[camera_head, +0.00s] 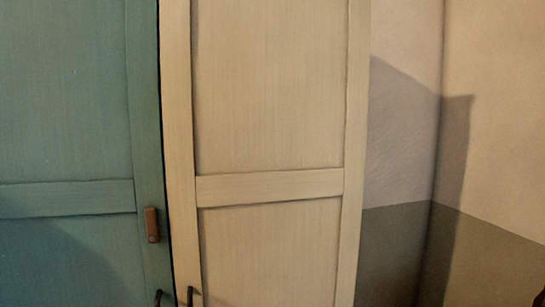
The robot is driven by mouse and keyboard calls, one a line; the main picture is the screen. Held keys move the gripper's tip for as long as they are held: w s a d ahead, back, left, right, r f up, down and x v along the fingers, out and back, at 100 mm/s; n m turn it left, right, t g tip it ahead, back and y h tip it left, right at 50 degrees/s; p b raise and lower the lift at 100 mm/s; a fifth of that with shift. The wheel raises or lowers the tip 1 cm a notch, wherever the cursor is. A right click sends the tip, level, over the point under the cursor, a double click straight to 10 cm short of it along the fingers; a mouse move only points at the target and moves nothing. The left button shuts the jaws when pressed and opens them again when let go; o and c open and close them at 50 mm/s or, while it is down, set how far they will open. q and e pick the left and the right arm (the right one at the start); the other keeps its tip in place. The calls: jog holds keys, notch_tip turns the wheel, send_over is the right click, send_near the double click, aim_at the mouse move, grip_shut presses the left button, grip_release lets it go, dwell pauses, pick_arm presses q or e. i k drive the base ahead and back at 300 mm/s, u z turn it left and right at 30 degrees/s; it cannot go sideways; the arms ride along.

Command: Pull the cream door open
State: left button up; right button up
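The cream door (268,185) stands upright in the middle, with two recessed panels and a crossbar. It looks shut, or nearly so, beside the teal door. A dark handle (191,297) shows at its lower left edge, cut off by the bottom of the picture. Neither of my grippers can be made out in the head view, so nothing shows touching the handle.
A teal door (65,110) fills the left side, with a brown piece (152,225) on its edge and a dark handle (158,298) below. A narrow dark gap separates the doors. A wall corner (434,180) is at the right, with bare wall around it.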

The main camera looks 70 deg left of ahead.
aim_at(265, 103)
jog(key=u, duration=2.4)
